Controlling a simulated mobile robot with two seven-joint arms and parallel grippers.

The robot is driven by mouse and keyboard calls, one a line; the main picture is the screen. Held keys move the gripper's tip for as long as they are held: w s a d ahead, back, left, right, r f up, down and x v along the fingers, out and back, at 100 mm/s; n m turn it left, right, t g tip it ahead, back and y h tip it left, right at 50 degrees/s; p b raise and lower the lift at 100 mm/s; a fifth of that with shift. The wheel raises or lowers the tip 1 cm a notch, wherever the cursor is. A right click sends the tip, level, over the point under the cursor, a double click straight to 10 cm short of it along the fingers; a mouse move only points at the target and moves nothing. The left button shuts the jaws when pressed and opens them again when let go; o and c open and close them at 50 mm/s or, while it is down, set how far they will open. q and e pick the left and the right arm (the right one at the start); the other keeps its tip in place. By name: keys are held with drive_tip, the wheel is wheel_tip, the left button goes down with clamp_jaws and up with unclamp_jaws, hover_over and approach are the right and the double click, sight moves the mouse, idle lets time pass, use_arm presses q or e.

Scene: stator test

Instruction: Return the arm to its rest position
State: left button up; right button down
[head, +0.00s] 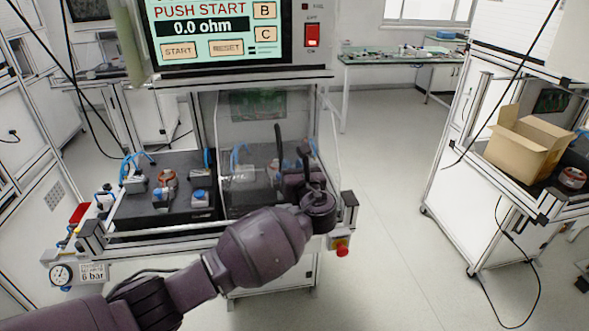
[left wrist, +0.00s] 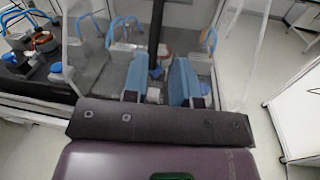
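My left arm (head: 262,248) reaches in from the lower left to the right half of the test station (head: 150,232). In the head view its gripper is small, dark and partly hidden by the wrist, near the clear guard panel (head: 245,118). In the left wrist view the two blue-grey fingers of my left gripper (left wrist: 157,82) stand apart. A dark upright bar (left wrist: 156,35) shows between and beyond them; I cannot tell whether they touch it. I see nothing clamped in the fingers. My right gripper is in neither view.
The screen (head: 210,28) above the station reads "PUSH START" and "0.0 ohm". A copper-coloured stator (head: 167,178) sits on the left fixture. A red button (head: 341,248) is at the front right corner. An open cardboard box (head: 525,150) stands on the right-hand bench. The middle floor is clear.

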use_arm(q)
drive_tip(key=shift+s+d, duration=0.2)
drive_tip(key=shift+s, duration=0.2)
